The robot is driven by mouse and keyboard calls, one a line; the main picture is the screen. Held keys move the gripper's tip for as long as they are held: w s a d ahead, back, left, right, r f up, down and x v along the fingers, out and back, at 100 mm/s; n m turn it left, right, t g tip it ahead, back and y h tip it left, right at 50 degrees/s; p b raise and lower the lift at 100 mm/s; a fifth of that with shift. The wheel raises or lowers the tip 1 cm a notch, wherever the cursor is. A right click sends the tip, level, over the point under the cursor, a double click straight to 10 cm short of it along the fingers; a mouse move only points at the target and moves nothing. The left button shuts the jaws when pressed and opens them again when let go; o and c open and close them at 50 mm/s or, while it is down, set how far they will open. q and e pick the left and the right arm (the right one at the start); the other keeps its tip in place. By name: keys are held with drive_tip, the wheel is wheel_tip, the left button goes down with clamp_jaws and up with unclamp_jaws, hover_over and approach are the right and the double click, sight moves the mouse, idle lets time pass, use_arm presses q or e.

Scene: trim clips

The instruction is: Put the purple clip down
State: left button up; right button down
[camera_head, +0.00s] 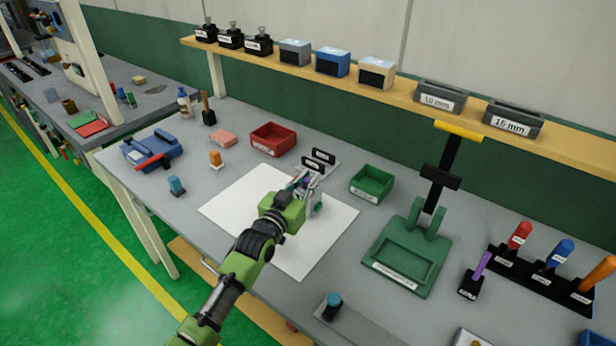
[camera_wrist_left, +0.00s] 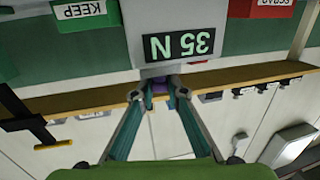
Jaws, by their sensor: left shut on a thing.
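My left gripper (camera_head: 309,183) reaches over the white sheet on the bench, near its back edge. In the left wrist view its two teal fingers (camera_wrist_left: 160,90) converge and are shut on the purple clip (camera_wrist_left: 159,88), of which only a small purple part shows between the tips. A grey gauge (camera_wrist_left: 180,20) with a dark "35 N" display is right beyond the tips. Whether the clip touches the gauge cannot be told. My right gripper is not in view.
A red bin (camera_head: 272,140) stands behind left of the gripper, and a green bin (camera_head: 372,184) stands to its right. The white sheet (camera_head: 240,208) is bare at left and front. A green stand (camera_head: 408,258) is at right. A shelf (camera_head: 300,68) runs along the back.

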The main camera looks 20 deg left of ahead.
use_arm(q)
drive_tip(key=shift+f, duration=0.15)
drive_tip(key=shift+f, duration=0.2)
drive_tip(key=o, duration=0.8)
drive_tip(key=shift+b, duration=0.3)
